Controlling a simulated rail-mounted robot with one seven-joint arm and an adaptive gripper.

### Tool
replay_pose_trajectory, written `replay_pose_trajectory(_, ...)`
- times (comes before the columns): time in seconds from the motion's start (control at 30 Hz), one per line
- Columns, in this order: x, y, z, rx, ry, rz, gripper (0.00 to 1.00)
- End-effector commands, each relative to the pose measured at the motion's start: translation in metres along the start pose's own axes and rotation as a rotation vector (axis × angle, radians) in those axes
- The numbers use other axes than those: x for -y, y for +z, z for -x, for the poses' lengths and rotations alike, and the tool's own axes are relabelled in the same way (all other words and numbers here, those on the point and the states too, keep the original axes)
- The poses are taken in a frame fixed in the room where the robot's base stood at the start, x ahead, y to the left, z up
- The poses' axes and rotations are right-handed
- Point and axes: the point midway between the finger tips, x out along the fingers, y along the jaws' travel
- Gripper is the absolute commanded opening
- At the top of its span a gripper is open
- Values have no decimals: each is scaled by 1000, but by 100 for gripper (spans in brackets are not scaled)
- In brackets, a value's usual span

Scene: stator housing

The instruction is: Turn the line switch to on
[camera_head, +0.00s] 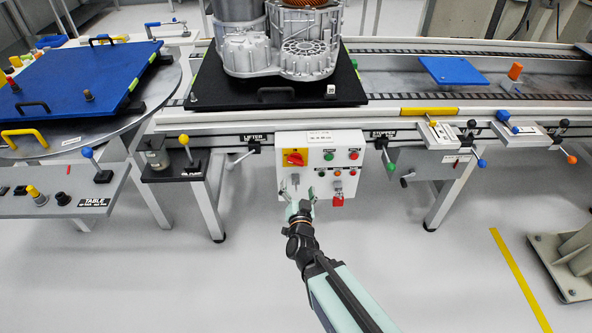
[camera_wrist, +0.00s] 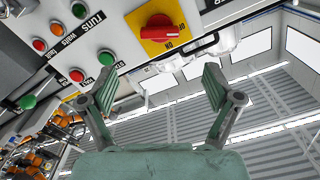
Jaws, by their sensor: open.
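The line switch is a red rotary knob (camera_head: 295,158) on a yellow plate at the upper left of the white control box (camera_head: 345,150). In the wrist view the red knob (camera_wrist: 163,35) is near the top centre, with its handle lying roughly across the picture. Small lettering, including "ON", is on the yellow plate; I cannot tell for sure which mark the knob points to. My gripper (camera_head: 298,192) is in front of the box, below the knob. In the wrist view the two fingers of my gripper (camera_wrist: 158,88) are apart, with nothing between them and clear of the knob.
Green and red buttons (camera_wrist: 106,58) sit beside the switch on the box. A red item (camera_head: 338,199) is at the box's lower right. The conveyor (camera_head: 420,107) runs above, and levers with coloured knobs (camera_head: 184,139) stand on both sides. The floor in front is clear.

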Motion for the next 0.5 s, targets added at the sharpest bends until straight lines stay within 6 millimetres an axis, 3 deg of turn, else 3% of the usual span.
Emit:
replay_pose_trajectory(0.3, 0, 0, -66, -2, 2, 0, 90)
replay_pose_trajectory(0.5, 1, 0, -98, -1, 1, -1, 90)
